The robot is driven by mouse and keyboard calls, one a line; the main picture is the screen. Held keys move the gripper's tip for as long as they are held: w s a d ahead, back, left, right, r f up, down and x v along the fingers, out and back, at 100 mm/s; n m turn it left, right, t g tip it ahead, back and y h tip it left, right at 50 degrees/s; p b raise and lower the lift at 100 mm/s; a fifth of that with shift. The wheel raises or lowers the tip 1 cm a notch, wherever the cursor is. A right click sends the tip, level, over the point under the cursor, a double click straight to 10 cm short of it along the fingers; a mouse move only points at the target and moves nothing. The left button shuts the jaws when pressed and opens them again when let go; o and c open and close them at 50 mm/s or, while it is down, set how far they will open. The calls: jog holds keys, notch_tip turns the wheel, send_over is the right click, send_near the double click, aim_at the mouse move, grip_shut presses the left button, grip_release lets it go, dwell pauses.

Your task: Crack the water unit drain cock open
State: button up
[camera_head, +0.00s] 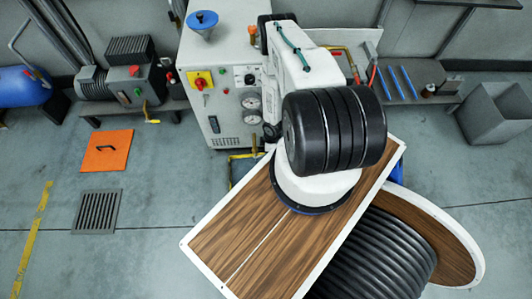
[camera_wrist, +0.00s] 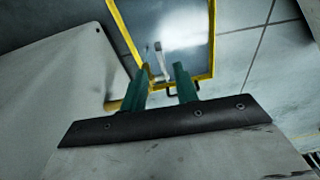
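The water unit is probably the pale grey cabinet (camera_head: 220,85) with gauges and a red-on-yellow switch at the back centre; I cannot read a label. In the wrist view a pale cabinet side (camera_wrist: 60,85) fills the left. A brass-coloured stub (camera_wrist: 113,104) comes out from it, partly behind my left finger. A thin pale lever-like piece (camera_wrist: 159,52) shows beyond the fingertips. I cannot tell which part is the drain cock. My gripper (camera_wrist: 161,70) has two green fingers, apart, with nothing held between them. My arm hides it in the head view.
A yellow-framed tray (camera_wrist: 208,77) lies low beyond the fingers; a dark loop handle shows beside the right finger. A motor pump (camera_head: 95,85) stands left of the cabinet. An orange plate (camera_head: 107,151) and a drain grate (camera_head: 97,211) lie on the open floor at left.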

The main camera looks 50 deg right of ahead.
jog(key=shift+s+d+r, duration=0.1)
jog(key=shift+r, duration=0.7)
jog(key=shift+s+d+r, duration=0.1)
jog(key=shift+r, duration=0.65)
